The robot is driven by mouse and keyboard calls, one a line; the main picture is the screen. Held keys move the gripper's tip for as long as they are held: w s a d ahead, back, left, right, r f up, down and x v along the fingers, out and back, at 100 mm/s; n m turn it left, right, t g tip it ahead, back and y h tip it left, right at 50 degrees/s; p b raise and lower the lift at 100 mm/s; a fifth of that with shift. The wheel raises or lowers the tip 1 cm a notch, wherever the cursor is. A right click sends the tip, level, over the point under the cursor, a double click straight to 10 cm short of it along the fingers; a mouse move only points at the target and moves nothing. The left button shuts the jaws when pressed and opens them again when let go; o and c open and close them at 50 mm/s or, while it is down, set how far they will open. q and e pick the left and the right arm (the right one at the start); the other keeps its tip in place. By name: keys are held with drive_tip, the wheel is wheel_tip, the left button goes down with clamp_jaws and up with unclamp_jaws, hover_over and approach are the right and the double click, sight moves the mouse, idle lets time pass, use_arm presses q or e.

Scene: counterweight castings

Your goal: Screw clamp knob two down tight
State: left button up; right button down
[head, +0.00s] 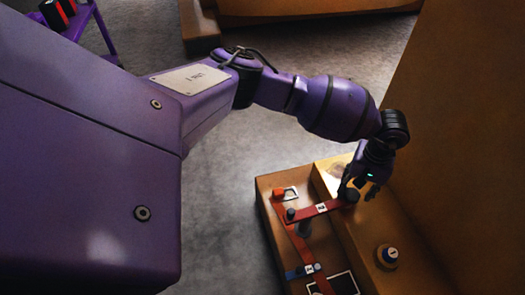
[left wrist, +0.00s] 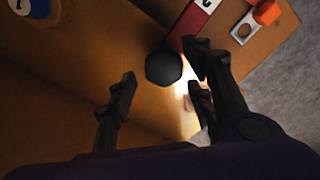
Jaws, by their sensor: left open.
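A black knob (left wrist: 164,67) sits at the end of a red bar (left wrist: 196,18) with a white number label, which looks like a 2. In the head view this red bar (head: 310,211) runs across the fixture, and the knob (head: 351,196) is at its right end, partly covered by my fingers. My left gripper (head: 361,190) is open above the knob. In the left wrist view its fingers (left wrist: 162,78) stand apart on either side of the knob, and I cannot tell whether they touch it. My right gripper is not in view.
A second red bar (head: 294,240) runs toward the front. An orange block (head: 278,192) sits by a pale plate with a hole (left wrist: 245,28). A numbered blue-and-yellow cylinder (head: 387,257) stands on the yellowish ledge at right. A tall brown wall (head: 465,130) rises close at right.

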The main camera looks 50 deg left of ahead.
sight(354, 195)
use_arm(q)
wheel_tip(354, 195, up, 11)
drive_tip(key=shift+w, duration=0.15)
drive_tip(key=shift+f, duration=0.15)
idle(0.5)
